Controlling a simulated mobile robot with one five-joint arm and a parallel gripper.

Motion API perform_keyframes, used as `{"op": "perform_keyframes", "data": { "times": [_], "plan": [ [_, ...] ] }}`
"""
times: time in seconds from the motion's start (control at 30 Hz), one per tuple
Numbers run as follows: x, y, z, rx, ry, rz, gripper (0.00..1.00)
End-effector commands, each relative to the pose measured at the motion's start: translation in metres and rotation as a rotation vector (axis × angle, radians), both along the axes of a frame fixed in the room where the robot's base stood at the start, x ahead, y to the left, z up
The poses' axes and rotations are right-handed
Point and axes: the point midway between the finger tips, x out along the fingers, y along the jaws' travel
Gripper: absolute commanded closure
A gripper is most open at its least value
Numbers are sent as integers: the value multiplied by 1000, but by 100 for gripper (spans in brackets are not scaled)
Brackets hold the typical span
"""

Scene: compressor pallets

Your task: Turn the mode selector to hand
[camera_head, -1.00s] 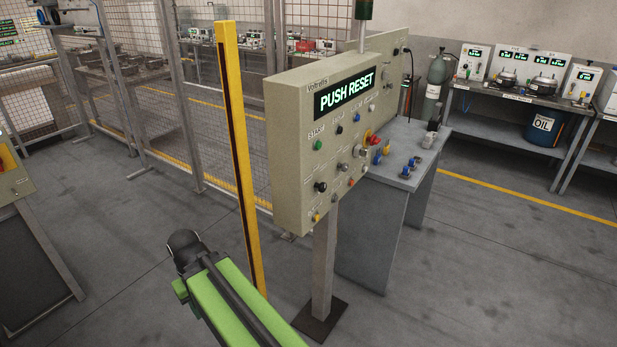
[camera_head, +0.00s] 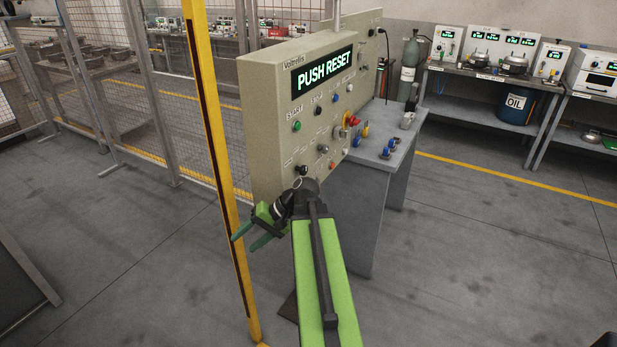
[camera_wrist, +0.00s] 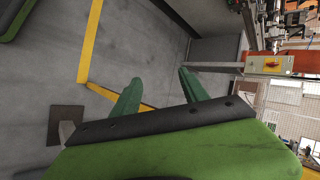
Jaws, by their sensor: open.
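The labels are too small to tell which knob is the mode selector. My gripper (camera_head: 254,240) is open and empty, in front of and below the panel's lower left, apart from it. My arm hides the panel's lower edge.
A yellow post (camera_head: 216,170) stands close to the left of my gripper, with a mesh fence (camera_head: 165,100) behind. Floor at right is clear.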

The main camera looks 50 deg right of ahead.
Motion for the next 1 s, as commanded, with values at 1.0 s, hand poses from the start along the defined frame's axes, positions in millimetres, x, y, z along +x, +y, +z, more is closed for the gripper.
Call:
{"op": "perform_keyframes", "data": {
  "times": [1.0],
  "plan": [
    [-137,-261,135,383,-666,-603,48]
  ]
}}
